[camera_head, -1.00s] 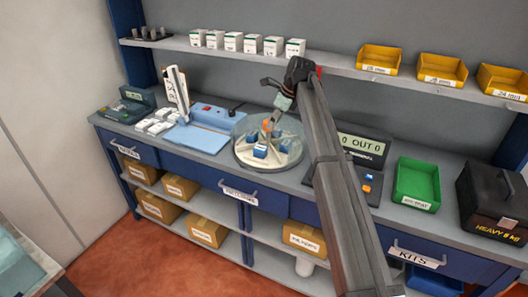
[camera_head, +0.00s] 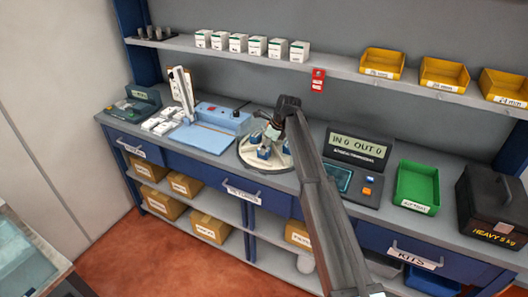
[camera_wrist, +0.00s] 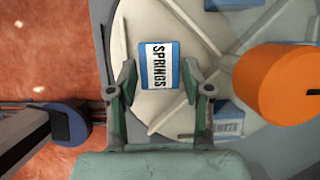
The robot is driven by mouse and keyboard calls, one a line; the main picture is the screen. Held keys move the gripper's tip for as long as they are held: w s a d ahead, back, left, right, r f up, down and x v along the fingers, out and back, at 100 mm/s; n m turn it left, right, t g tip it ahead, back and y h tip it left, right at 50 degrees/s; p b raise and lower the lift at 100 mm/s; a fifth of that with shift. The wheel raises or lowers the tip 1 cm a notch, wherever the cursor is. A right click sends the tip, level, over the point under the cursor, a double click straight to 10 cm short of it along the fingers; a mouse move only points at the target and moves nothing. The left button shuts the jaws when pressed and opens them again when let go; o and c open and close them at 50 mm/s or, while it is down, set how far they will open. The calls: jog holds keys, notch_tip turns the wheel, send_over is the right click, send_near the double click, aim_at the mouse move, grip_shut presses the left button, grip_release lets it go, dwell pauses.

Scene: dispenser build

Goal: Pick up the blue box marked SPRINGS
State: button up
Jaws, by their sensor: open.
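The blue box marked SPRINGS (camera_wrist: 158,66) lies label up on a pale round divided tray (camera_wrist: 136,32) in the wrist view. My gripper (camera_wrist: 160,78) is open, with one finger at each side of the box's lower part. I cannot tell whether the fingers touch it. In the head view my gripper (camera_head: 269,134) is low over the round tray (camera_head: 247,158). A blue box (camera_head: 264,153) shows at the tray's front, its label too small to read.
An orange cylinder (camera_wrist: 275,84) stands close to the right finger in the wrist view. Another blue-and-white box (camera_wrist: 228,122) lies below it. A blue press (camera_head: 212,130) is left of the tray, and a counter display (camera_head: 358,148) is to its right. A shelf (camera_head: 345,69) runs above.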

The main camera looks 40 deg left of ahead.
jog(key=shift+p+x, duration=0.4)
jog(key=shift+x, duration=1.15)
jog(key=c, duration=0.9)
jog(key=shift+o, duration=0.2)
jog(key=shift+r, duration=0.15)
